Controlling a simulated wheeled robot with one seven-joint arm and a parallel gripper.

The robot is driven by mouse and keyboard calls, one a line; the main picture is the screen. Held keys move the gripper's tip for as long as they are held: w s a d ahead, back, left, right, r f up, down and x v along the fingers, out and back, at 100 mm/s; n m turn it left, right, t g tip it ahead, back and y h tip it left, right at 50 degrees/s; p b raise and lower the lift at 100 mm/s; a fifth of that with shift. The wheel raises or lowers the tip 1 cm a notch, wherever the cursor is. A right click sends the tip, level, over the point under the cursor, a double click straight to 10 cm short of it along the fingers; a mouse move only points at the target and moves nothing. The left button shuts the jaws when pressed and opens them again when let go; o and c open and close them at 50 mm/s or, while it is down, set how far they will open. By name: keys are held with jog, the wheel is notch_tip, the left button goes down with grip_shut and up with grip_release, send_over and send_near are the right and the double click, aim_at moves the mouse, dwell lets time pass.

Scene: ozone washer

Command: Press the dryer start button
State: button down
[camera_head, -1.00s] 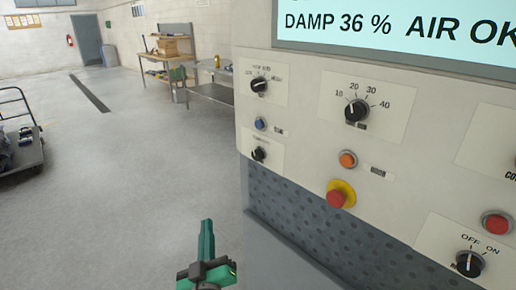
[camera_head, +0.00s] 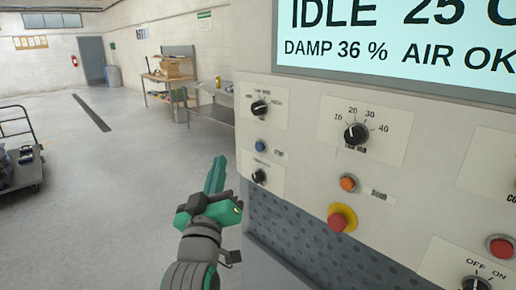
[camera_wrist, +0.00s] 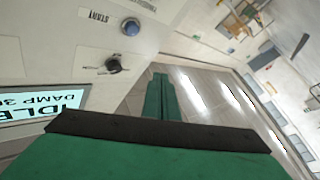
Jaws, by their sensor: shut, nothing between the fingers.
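The blue button (camera_head: 260,146) is on the left part of the cream control panel (camera_head: 300,155), between two black knobs. In the wrist view the blue button (camera_wrist: 131,27) is near the top, beside an upside-down label that appears to read START. My gripper (camera_head: 216,170) is shut and empty. In the head view its green fingers point up, left of the panel edge and a little below the blue button. In the wrist view the fingertips (camera_wrist: 160,76) are below and right of the button, apart from it.
The panel also carries an orange button (camera_head: 348,183), a red stop button on yellow (camera_head: 341,218), another red button (camera_head: 501,247) and a timer knob (camera_head: 355,134). The display (camera_head: 400,40) reads IDLE, DAMP 36 %, AIR OK. Open floor (camera_head: 110,190) lies left.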

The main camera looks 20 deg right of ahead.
aim_at(260, 147)
jog(key=shift+d, duration=0.1)
jog(key=w+d, duration=0.3)
jog(key=d, duration=0.5)
dwell(0.6)
jog(key=shift+d, duration=0.1)
dwell(0.6)
dwell(0.4)
dwell(0.6)
